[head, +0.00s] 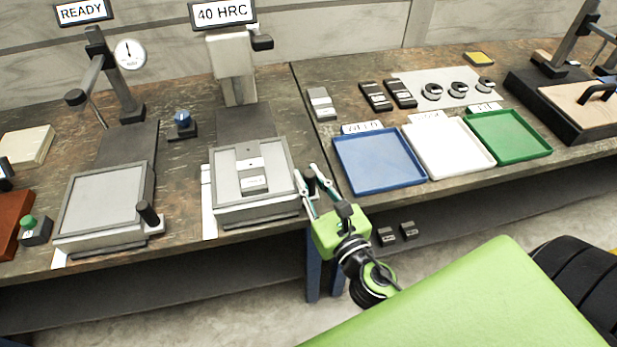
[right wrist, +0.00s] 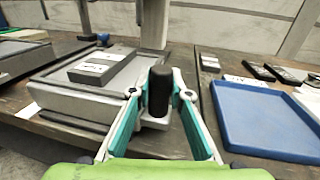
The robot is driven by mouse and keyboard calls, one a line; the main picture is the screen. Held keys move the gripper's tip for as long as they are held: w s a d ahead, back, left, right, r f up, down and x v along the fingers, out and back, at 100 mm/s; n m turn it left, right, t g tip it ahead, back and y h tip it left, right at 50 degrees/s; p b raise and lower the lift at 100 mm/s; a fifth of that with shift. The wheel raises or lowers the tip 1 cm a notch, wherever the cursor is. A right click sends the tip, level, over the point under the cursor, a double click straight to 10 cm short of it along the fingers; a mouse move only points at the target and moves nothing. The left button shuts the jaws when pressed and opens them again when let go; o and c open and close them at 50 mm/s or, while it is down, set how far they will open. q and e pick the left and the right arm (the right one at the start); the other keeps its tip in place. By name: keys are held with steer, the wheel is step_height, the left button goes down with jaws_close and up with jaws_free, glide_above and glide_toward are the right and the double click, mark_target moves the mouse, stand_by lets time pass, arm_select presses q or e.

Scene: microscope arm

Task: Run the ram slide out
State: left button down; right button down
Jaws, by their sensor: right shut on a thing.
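A grey slide with a framed flat top (head: 283,152) stands under the "40 HRC" column (head: 232,65). A metal block with a white label (head: 254,172) lies on it; both show in the right wrist view. A black upright knob (right wrist: 159,92) stands at this slide's front right corner. My right gripper (head: 312,178) is at that corner, its fingers shut around the knob. A second grey slide (head: 103,200) with its own black knob (head: 148,213) sits at the left under the "READY" sign. Nothing marks either as the ram slide. My left gripper is not in view.
Blue (head: 378,160), white (head: 447,148) and green (head: 508,136) trays stand right of my right gripper, the blue one close. A dial gauge (head: 130,53) and blue knob (head: 183,120) are at the back left. Open space lies before the bench edge.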

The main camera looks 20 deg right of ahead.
steer(key=shift+s+f, duration=0.1)
steer(key=c, duration=1.9)
jaws_free()
steer(key=shift+o, duration=0.3)
steer(key=shift+s, duration=0.25)
steer(key=shift+w, duration=0.1)
step_height(320, 180, up, 10)
steer(key=shift+r, duration=0.1)
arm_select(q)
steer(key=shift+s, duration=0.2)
